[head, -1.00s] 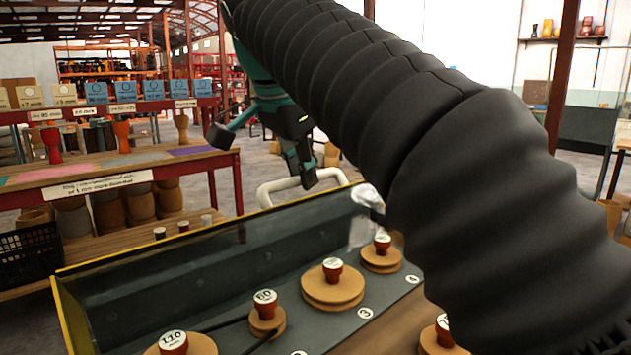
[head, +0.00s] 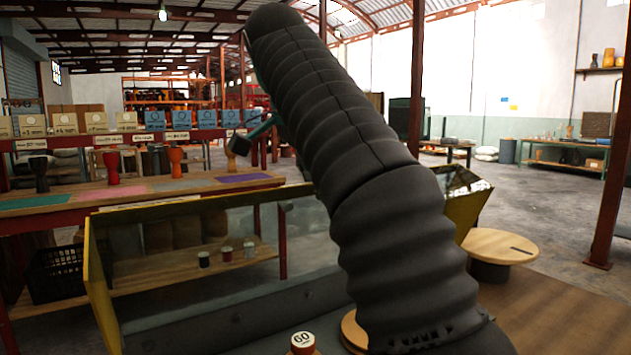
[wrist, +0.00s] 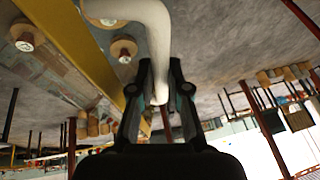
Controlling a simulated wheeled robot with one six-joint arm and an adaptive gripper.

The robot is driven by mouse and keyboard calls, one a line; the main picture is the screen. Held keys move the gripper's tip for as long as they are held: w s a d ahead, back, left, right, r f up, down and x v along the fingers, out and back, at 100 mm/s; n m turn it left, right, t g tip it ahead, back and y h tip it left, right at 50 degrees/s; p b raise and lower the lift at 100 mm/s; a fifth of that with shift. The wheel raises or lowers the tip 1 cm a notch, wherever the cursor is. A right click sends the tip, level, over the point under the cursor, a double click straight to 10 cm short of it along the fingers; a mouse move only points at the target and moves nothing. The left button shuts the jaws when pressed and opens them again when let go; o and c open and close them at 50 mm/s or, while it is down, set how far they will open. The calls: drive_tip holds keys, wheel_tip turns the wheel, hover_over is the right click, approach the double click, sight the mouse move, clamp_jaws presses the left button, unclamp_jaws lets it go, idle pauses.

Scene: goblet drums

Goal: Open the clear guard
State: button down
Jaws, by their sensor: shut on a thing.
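The clear guard (head: 215,235) spans the bench in the head view, with a yellow rim and yellow end pieces at left and right. Shelves and small objects show through it. I cannot tell exactly how far it is tilted. In the wrist view its yellow edge (wrist: 75,45) runs diagonally at left. A white bent bar handle (wrist: 148,15) comes down between the fingers of my gripper (wrist: 161,80), which is shut on it.
A stamp-like knob marked 60 (head: 303,343) stands on the panel at the bottom of the head view. Round knobs (wrist: 124,48) show in the wrist view. A round wooden-topped stool (head: 498,245) stands right of the bench. A display table (head: 130,190) stands behind at left.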

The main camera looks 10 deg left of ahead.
drive_tip(key=shift+w+f, duration=0.2)
drive_tip(key=shift+f, duration=0.1)
drive_tip(key=c, duration=1.1)
unclamp_jaws()
drive_tip(key=shift+w, duration=0.15)
drive_tip(key=shift+c, duration=0.2)
drive_tip(key=shift+r, duration=0.15)
